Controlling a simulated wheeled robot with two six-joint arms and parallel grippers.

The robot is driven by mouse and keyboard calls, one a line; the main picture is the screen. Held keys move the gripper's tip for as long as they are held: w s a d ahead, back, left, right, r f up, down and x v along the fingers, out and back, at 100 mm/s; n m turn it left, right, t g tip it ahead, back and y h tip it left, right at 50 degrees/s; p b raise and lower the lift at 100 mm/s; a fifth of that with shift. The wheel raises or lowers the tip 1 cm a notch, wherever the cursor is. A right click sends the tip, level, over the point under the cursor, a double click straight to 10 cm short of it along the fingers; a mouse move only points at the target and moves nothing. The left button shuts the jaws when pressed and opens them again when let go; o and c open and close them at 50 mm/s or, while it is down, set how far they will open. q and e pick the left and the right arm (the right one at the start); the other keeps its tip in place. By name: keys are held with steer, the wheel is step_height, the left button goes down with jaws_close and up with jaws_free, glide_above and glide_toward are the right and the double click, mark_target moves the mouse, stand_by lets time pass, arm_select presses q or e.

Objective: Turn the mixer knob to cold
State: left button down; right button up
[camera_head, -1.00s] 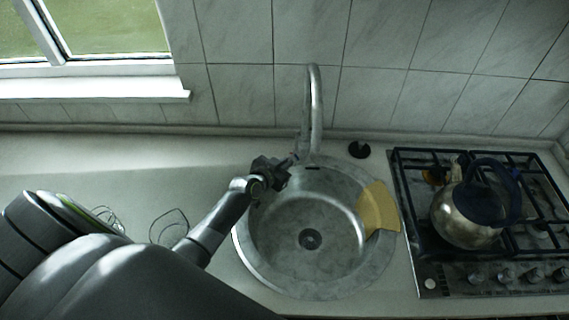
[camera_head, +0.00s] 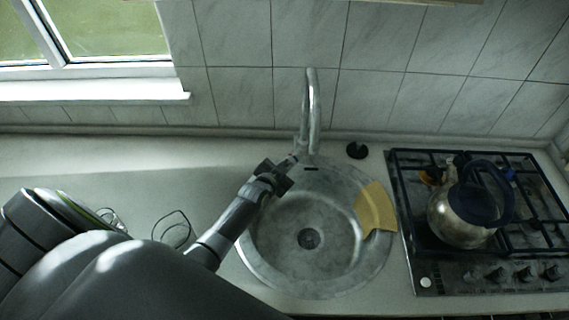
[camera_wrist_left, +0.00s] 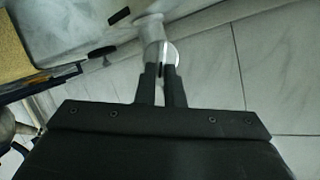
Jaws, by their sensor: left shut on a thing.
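The chrome mixer tap (camera_head: 313,112) stands upright behind the round steel sink (camera_head: 250,262), with its tall curved spout against the tiled wall. My left gripper (camera_head: 295,157) is at the left side of the tap's base. In the left wrist view my two dark fingers (camera_wrist_left: 161,80) are close together on the mixer knob (camera_wrist_left: 171,54), a small shiny part beside the tap body (camera_wrist_left: 151,28). The fingers hide much of the knob, so its exact setting is hard to tell. My right gripper is out of view.
A yellow corner piece (camera_head: 375,208) lies over the sink's right side. A small black round object (camera_head: 357,150) lies right of the tap. A kettle (camera_head: 458,218) stands on the gas hob (camera_head: 430,262) at right. A wire object (camera_head: 172,228) lies on the left counter.

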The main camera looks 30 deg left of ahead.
arm_select(q)
steer(key=m+b, duration=0.1)
steer(key=y+b, duration=0.1)
steer(key=b, duration=0.1)
steer(key=m+b, duration=0.1)
steer(key=shift+d+f+m+t+y+b, duration=0.25)
steer(key=shift+d+m+t+y+b, duration=0.05)
steer(key=shift+t, duration=0.1)
stand_by(0.4)
steer(key=c, duration=1.5)
jaws_free()
steer(key=shift+c, duration=0.2)
steer(key=shift+s, duration=0.15)
steer(key=v, duration=1.7)
